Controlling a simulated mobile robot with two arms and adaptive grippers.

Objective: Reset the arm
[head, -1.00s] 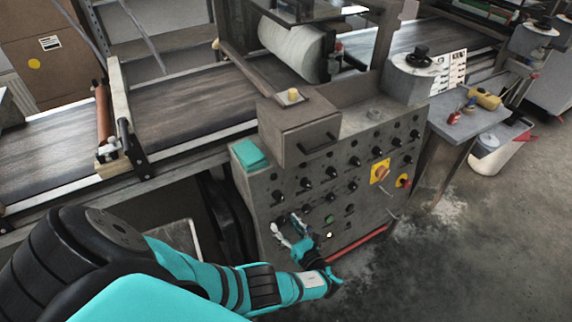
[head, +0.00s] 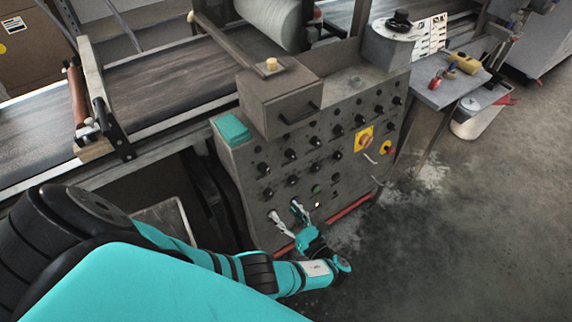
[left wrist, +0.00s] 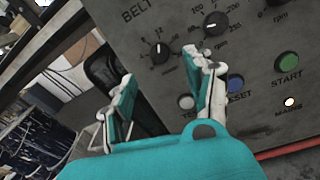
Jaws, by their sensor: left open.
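My left arm reaches in from the left in the head view. My left gripper (head: 286,215) is in front of the lower part of the grey control panel (head: 335,160). In the left wrist view the gripper (left wrist: 165,105) is open and empty, with its two fingers spread apart. One finger is close to a blue button (left wrist: 235,84) by the partly hidden label "...SET". The other finger stands left of the panel's edge. A white button (left wrist: 186,101) shows between the fingers. My right gripper is not in view.
A green START button (left wrist: 287,62) and knobs (left wrist: 160,50) are on the panel. A conveyor belt (head: 170,85) runs behind. A side table (head: 450,85) with tools stands at the right. The floor (head: 470,240) at the front right is clear.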

